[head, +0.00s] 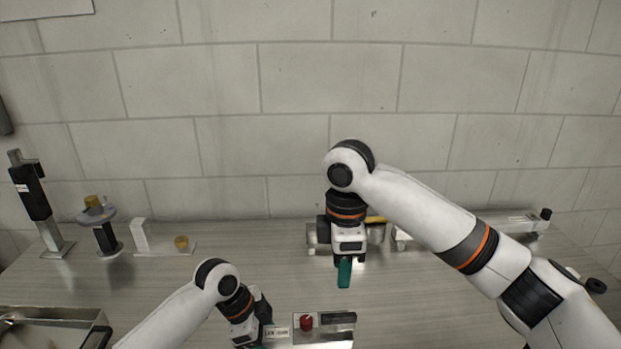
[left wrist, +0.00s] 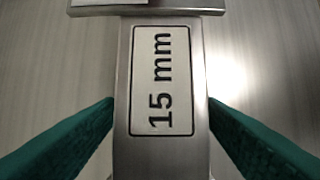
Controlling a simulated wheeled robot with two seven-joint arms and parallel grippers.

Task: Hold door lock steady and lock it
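The door lock (head: 325,328) lies at the front middle of the bench. It is a metal piece with a red knob (head: 306,322) and a dark bar (head: 338,317) on its right. My left gripper (head: 256,347) is at its left end, partly cut off by the lower edge. In the left wrist view the green fingers meet both sides of the metal plate (left wrist: 197,80) labelled "15 mm" and look shut on it. My right gripper (head: 344,273) points down above the bench, behind and above the lock, apart from it. Its fingers overlap, so its opening is hidden.
At the left stand a black upright device (head: 32,195), a dark stand with a round top (head: 104,236) and a white post on a plate (head: 140,236). A metal tray (head: 50,313) is at front left. More metal hardware (head: 520,222) lies at the back right. A block wall closes the back.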

